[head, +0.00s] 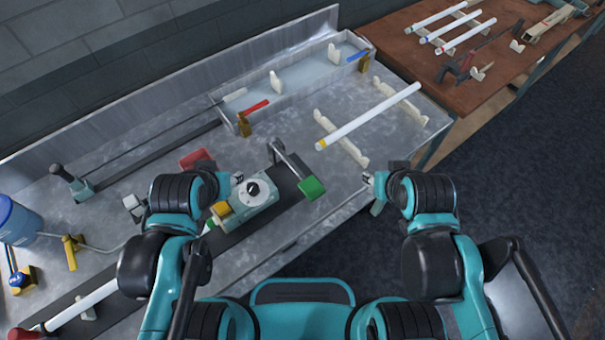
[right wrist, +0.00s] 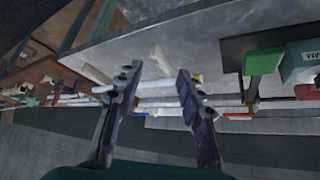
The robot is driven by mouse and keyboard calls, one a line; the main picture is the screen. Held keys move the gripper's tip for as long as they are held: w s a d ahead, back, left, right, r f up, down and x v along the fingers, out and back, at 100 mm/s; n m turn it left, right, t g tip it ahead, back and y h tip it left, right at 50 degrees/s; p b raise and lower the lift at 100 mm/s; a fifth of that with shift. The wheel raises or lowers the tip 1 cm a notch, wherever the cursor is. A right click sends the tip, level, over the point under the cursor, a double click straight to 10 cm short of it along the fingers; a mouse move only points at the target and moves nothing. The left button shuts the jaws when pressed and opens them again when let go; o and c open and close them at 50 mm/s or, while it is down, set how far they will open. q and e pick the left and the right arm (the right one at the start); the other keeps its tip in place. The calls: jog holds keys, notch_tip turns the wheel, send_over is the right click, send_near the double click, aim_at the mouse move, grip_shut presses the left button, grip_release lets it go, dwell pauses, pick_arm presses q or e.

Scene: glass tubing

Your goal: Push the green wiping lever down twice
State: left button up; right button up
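The lever also shows at the right in the right wrist view (right wrist: 264,62). My right gripper (head: 371,180) is right of the lever, apart from it. In the right wrist view its two fingers (right wrist: 158,82) stand apart with nothing held between them. My left gripper (head: 234,180) is left of the dial, near the machine's yellow block (head: 221,209); its fingertips are too small to read.
A white tube with a yellow end (head: 367,116) lies on cream supports behind my right gripper. A blue container (head: 18,222) stands at the far left. A brown table (head: 480,45) is at the back right.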

grip_shut()
dwell(1.1)
